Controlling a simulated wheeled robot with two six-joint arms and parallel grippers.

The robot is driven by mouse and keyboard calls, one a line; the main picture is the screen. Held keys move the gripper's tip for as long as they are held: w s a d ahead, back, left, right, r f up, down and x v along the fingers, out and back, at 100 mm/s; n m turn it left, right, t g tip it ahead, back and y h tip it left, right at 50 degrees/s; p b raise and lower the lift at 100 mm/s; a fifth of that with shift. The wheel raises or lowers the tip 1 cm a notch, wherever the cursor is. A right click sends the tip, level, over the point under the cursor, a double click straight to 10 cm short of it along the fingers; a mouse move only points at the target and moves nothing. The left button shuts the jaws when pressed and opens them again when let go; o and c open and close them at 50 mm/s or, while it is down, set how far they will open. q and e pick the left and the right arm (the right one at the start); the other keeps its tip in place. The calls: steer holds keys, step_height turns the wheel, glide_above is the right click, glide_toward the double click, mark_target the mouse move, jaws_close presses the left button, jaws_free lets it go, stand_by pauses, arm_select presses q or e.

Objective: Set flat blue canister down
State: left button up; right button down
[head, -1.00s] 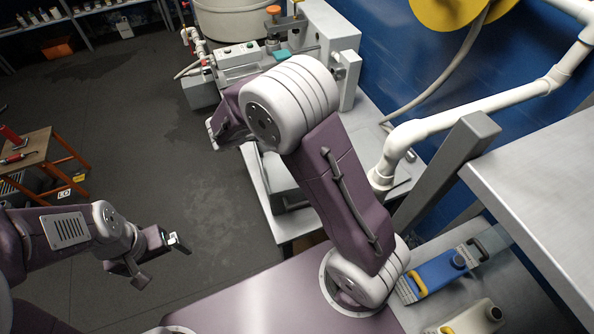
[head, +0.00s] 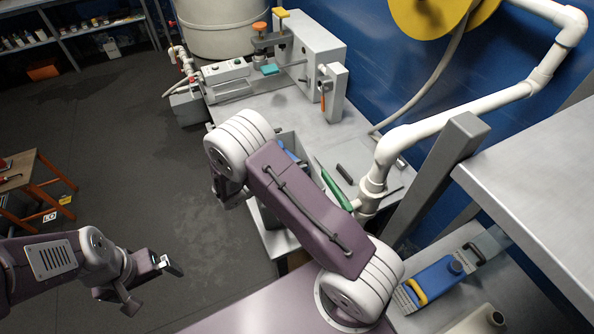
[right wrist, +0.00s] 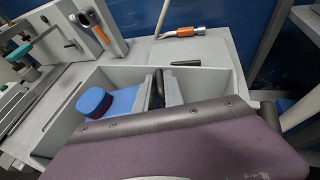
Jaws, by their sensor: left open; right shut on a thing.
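The flat blue canister (right wrist: 122,102), with a round blue-and-red cap, is inside the grey bin (right wrist: 215,82) in the right wrist view. A small blue part of it shows past my arm in the head view (head: 289,150). My right gripper (right wrist: 158,90) is shut on the canister, at the dark handle area. My purple arm link covers the lower part of the canister and the near bin wall, so whether it touches the bin floor cannot be seen. In the head view my right arm hides the grip. My left gripper (head: 150,283) is open and empty over the floor.
Another blue canister (head: 437,277) with a yellow handle and a whitish canister (head: 480,320) are at lower right. A grey press-like machine (head: 308,55) stands behind the bin. A green tool (head: 337,190) lies beside it. White pipe (head: 440,120) runs at the right.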

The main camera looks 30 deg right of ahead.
steer(key=shift+w+f, duration=0.1)
steer(key=shift+f, duration=0.8)
steer(key=c, duration=1.5)
jaws_free()
steer(key=shift+f, duration=0.1)
steer(key=shift+o, duration=0.2)
steer(key=v, duration=1.2)
steer(key=shift+b, duration=0.3)
steer(key=shift+a, duration=0.1)
